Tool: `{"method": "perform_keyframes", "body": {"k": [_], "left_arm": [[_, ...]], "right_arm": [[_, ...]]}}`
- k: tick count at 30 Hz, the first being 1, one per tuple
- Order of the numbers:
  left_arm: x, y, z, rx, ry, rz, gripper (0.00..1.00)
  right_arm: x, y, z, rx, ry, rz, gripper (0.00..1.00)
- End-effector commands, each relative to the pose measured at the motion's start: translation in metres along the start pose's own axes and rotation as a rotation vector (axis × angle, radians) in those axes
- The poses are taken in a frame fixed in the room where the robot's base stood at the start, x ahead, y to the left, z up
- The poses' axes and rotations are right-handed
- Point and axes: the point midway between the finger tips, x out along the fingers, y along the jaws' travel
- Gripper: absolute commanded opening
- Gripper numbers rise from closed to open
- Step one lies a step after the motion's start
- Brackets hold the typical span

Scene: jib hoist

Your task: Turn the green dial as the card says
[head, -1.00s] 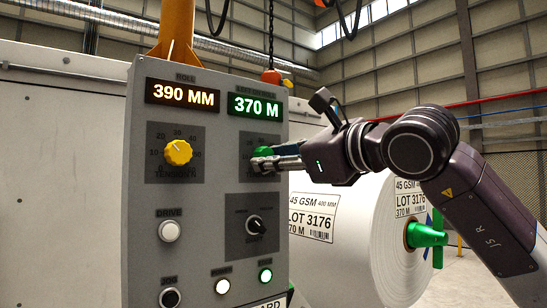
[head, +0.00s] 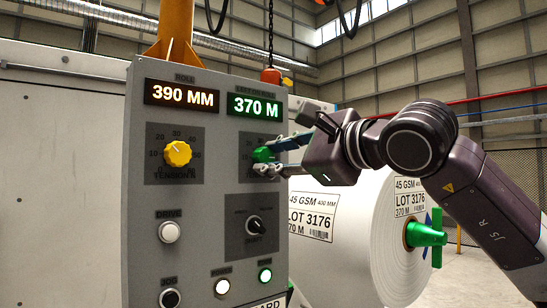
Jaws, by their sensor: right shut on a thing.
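The green dial (head: 261,155) sits on the grey control panel, below the green "370 M" display (head: 255,105). My right gripper (head: 268,162) reaches in from the right and is shut on the green dial. Its fingers hide part of the dial and its scale. A yellow dial (head: 177,153) marked "TENSION N" sits to the left under the amber "390 MM" display (head: 182,95). I see no separate instruction card; a label at the panel's lower edge (head: 270,304) is cut off and reads "ARD". My left gripper is not in view.
A black selector knob (head: 255,226) is below the green dial. White lamp buttons (head: 169,231) and a black button (head: 169,298) are lower on the panel. A large white roll (head: 345,255) labelled "LOT 3176" stands behind, right of the panel. A hoist chain hangs above.

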Motion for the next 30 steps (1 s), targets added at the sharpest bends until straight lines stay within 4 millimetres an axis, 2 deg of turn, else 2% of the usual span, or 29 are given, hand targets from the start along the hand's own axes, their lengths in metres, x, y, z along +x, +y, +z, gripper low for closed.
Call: {"method": "perform_keyframes", "body": {"k": [8,9,13,23,26,30], "left_arm": [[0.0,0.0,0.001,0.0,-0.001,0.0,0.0],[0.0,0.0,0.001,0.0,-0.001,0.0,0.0],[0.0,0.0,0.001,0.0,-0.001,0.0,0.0],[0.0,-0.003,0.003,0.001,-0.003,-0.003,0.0],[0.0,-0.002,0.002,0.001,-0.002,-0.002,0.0],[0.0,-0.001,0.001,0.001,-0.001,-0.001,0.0]], "right_arm": [[0.0,0.0,-0.001,0.0,0.001,0.001,0.03],[0.0,0.0,-0.001,0.0,0.001,0.001,0.32],[0.0,0.0,0.0,0.001,0.001,0.001,0.45],[-0.004,0.0,0.0,0.001,0.0,-0.001,0.45],[-0.015,-0.001,0.0,0.0,-0.001,-0.002,0.45],[-0.043,-0.002,-0.001,0.0,0.0,-0.004,0.45]]}}
